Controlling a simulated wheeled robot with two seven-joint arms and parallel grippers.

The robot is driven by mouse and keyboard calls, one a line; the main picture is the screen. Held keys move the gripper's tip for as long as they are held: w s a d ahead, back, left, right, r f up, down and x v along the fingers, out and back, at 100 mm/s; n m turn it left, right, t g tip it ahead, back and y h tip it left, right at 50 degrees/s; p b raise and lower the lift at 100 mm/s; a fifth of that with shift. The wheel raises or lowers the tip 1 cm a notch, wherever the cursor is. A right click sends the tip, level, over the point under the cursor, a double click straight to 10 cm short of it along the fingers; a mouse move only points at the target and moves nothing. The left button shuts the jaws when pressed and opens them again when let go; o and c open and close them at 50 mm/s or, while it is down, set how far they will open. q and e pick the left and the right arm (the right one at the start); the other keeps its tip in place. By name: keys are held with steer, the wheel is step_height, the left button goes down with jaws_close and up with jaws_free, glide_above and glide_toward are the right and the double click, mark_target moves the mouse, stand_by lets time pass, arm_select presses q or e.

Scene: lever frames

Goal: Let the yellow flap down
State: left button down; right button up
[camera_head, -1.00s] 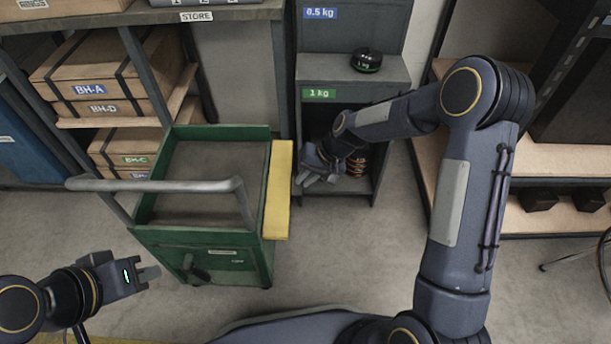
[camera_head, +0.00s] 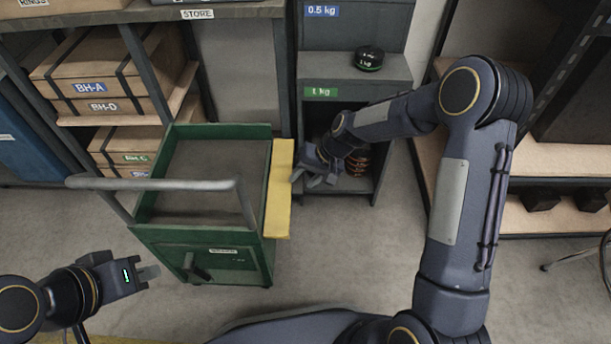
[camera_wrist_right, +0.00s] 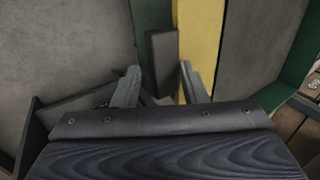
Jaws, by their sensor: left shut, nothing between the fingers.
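The yellow flap (camera_head: 279,190) runs along the right side of the green cart (camera_head: 222,240), and stands out from it like a narrow shelf. In the right wrist view the yellow flap (camera_wrist_right: 198,45) is a band beside a dark grey block (camera_wrist_right: 162,60); I cannot tell what the block is fixed to. My right gripper (camera_head: 303,180) is just right of the flap. In its wrist view the right gripper (camera_wrist_right: 158,86) has its fingers apart, with the block ahead between them; contact is unclear. My left gripper (camera_head: 150,272) is shut and empty, left of the cart.
A grey handle (camera_head: 150,184) spans the cart's near side. A grey cabinet (camera_head: 310,75) with a black weight (camera_head: 368,58) stands behind my right gripper. Shelves with boxes (camera_head: 95,88) are at the back left.

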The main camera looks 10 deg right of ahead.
steer(key=shift+s+a+f, duration=0.15)
steer(key=shift+s+f, duration=0.2)
steer(key=shift+f, duration=0.1)
steer(key=w+p+v, duration=0.1)
steer(key=p+v, duration=0.2)
steer(key=v, duration=0.5)
steer(key=shift+r, duration=0.35)
steer(key=shift+s, duration=0.15)
